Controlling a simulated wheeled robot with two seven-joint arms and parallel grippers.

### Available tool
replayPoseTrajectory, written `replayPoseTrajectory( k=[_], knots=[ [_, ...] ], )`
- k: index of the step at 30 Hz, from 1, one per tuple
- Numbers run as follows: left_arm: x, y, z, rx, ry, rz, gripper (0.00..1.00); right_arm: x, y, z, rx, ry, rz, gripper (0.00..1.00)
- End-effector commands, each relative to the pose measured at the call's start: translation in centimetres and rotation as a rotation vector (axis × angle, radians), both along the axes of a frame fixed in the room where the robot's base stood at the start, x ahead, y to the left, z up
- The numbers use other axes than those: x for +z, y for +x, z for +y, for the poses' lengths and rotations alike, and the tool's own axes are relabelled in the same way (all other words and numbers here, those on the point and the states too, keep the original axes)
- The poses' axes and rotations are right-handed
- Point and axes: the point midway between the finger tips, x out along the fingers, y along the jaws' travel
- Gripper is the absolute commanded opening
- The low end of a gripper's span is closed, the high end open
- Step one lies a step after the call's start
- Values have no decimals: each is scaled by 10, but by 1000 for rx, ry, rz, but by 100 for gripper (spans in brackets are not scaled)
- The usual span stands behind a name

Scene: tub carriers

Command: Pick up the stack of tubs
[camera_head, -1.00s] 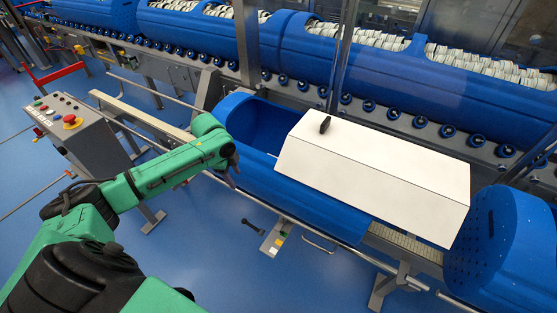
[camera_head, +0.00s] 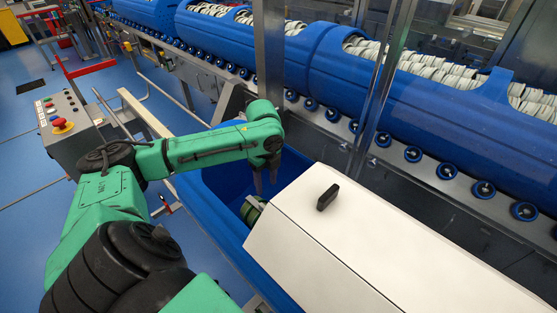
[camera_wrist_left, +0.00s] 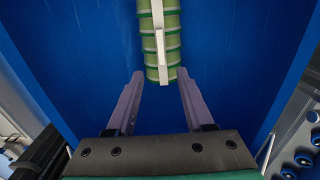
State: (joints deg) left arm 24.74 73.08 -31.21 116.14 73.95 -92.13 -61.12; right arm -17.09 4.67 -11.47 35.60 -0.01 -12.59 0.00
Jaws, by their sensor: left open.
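The stack of tubs (camera_head: 252,210) is green and lies inside the blue carrier (camera_head: 215,185), mostly hidden by the white cover in the head view. In the left wrist view the stack (camera_wrist_left: 160,45) runs from the top edge towards me, with a pale strip along it. My left gripper (camera_head: 265,183) points down into the carrier's open end, just beyond the visible end of the stack. In the left wrist view its fingers (camera_wrist_left: 159,78) are apart, with the stack's near end appearing between the tips. I cannot tell the depth gap. My right gripper is not in view.
A white cover (camera_head: 385,255) with a black handle (camera_head: 327,197) covers the carrier's right part, close to my left gripper. A metal post (camera_head: 270,55) stands behind my wrist. More loaded blue carriers (camera_head: 345,85) line the conveyor behind. A control box (camera_head: 70,125) stands at left.

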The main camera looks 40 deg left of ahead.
Motion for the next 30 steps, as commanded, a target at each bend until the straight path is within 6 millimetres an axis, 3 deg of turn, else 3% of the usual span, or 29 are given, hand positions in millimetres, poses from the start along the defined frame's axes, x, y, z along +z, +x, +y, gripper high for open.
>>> replayPoseTrajectory(
  k=[5, 12, 17, 22, 25, 30],
  knots=[
    [-24, -1, 0, 1, -2, 4, 52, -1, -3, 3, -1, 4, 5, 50],
    [-83, -1, 0, 3, -3, 1, 52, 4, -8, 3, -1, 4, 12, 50],
    [-104, 0, 1, 3, -2, 1, 52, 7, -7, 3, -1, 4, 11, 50],
    [-137, 1, 2, 3, -2, 2, 52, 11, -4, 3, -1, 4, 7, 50],
    [-148, 1, 2, 0, 0, 0, 52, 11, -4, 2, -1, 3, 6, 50],
    [-149, 1, 2, 0, 1, 0, 52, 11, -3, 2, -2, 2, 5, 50]
  ],
)
